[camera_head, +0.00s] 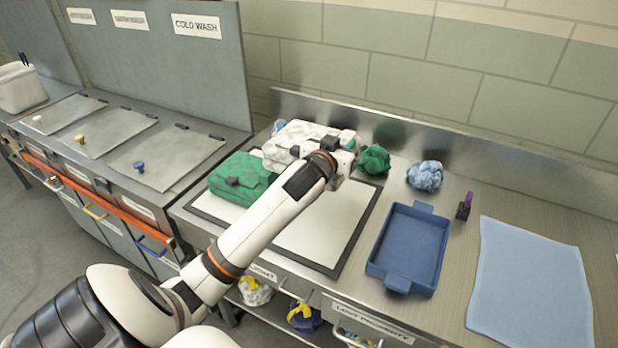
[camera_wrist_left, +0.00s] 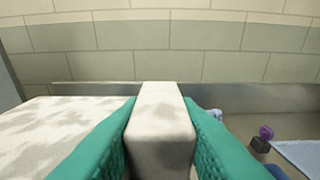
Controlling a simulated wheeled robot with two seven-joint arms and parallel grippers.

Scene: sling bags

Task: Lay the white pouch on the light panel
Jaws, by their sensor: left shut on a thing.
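The white pouch (camera_head: 290,137) with grey blotches is at the back of the light panel (camera_head: 318,232), a white surface in a dark frame. My left gripper (camera_head: 345,146) is at the pouch's right end. In the left wrist view, its teal fingers (camera_wrist_left: 160,120) are shut on a pale block-shaped part of the white pouch (camera_wrist_left: 60,125), whose body spreads to the left. The arm hides part of the panel and pouch. I cannot tell whether the pouch touches the panel. My right gripper is not in view.
A green pouch (camera_head: 238,180) lies on the panel's left part. A green cloth (camera_head: 374,159), a blue cloth (camera_head: 425,176), a blue tray (camera_head: 410,245) and a light-blue mat (camera_head: 530,285) are to the right. The wall is close behind. The panel's front right is bare.

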